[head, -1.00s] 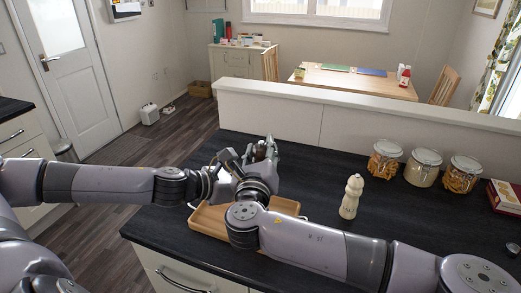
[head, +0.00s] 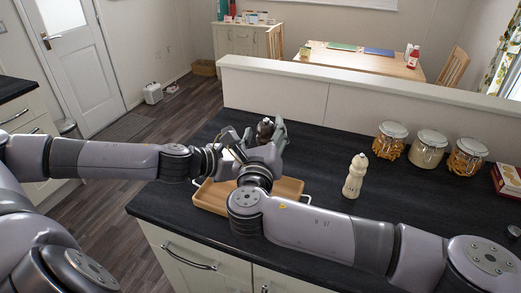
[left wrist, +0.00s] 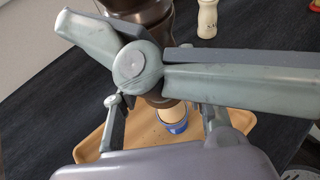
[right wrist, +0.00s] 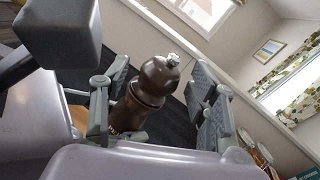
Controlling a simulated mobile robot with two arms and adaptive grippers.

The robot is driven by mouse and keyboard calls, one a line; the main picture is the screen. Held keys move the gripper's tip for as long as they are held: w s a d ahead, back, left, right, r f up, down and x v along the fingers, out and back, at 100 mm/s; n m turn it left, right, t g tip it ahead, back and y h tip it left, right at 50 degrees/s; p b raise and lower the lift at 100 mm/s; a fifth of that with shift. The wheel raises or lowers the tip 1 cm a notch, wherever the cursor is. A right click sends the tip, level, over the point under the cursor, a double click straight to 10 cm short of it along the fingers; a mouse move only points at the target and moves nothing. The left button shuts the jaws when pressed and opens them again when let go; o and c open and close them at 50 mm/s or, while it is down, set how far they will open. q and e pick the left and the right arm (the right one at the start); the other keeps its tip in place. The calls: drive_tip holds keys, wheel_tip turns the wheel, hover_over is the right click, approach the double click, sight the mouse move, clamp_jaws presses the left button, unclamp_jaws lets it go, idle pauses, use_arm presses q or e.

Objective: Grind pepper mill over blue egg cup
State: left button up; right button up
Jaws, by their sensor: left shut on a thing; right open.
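The dark brown pepper mill (head: 265,130) has a silver knob on top, clear in the right wrist view (right wrist: 155,82). My left gripper (left wrist: 150,75) is shut on its body and holds it above the tray. My right gripper (right wrist: 157,105) is open, with its fingers on either side of the mill's upper part; in the head view it (head: 272,140) is at the mill's head. The blue egg cup (left wrist: 175,127), with a pale egg in it, stands on the wooden tray (head: 290,187), below the mill in the left wrist view. My arms hide the cup in the head view.
A cream mill (head: 355,177) stands upright on the dark counter, right of the tray. Several glass jars (head: 428,150) and a red box (head: 508,180) stand farther right. A low partition (head: 340,105) runs behind the counter. Counter between tray and jars is mostly clear.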

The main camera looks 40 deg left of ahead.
drive_tip(key=v, duration=1)
drive_tip(key=shift+r, duration=0.1)
wheel_tip(320, 180, up, 7)
idle(0.4)
drive_tip(key=shift+w, duration=0.1)
idle(0.3)
drive_tip(key=w+d+f+n+g+y, duration=0.4)
drive_tip(key=d+f+n+g+y, duration=0.15)
drive_tip(key=f+y, duration=0.2)
drive_tip(key=shift+n+g+h, duration=0.25)
drive_tip(key=shift+g+h, duration=0.1)
drive_tip(key=x, duration=1.2)
drive_tip(key=shift+w+a+f, duration=0.15)
drive_tip(key=shift+a, duration=0.2)
